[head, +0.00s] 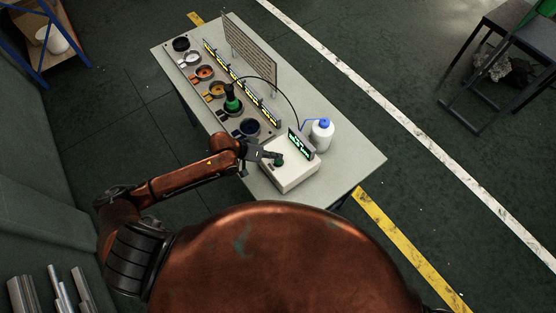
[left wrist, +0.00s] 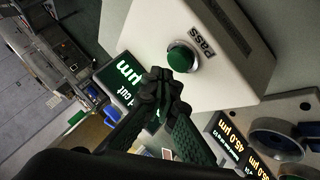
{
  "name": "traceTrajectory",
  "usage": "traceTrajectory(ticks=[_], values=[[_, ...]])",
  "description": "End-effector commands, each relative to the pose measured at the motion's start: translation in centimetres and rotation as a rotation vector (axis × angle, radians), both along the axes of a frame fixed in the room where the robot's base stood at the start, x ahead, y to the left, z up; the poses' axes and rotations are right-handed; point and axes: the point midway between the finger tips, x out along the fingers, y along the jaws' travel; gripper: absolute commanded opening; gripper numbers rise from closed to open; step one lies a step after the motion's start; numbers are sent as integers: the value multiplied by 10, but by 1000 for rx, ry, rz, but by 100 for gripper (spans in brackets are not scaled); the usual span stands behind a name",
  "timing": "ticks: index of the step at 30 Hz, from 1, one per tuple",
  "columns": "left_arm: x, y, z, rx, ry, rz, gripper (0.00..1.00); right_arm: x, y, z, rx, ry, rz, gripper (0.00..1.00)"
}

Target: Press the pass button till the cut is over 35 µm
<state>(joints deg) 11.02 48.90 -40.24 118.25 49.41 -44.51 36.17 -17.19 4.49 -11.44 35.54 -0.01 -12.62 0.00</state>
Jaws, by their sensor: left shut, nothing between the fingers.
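A white box (head: 292,177) stands on the near end of the grey table. It carries a green pass button (head: 279,161), which also shows in the left wrist view (left wrist: 181,56) with "PASS" printed beside it. A display (head: 301,143) with lit green characters stands on the box; in the left wrist view (left wrist: 122,74) "cut" and "µm" show, but my fingers hide part of it. The number is not legible. My left gripper (head: 273,156) is shut and empty, its fingertips (left wrist: 165,84) right beside the button. I cannot tell whether they touch it. My right gripper is not in view.
A row of coloured cups (head: 205,73) with lit yellow labels runs along the table. A green-and-black tool (head: 232,100) with a cable stands among them. A white bottle with a blue top (head: 321,136) stands just behind the box. The table's right corner is clear.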

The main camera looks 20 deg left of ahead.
Motion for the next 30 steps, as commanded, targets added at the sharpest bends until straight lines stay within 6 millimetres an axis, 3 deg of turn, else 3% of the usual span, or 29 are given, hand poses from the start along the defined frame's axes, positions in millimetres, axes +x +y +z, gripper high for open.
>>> traceTrajectory(ticks=[30], values=[[-1,0,-8,0,0,0,0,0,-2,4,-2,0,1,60]])
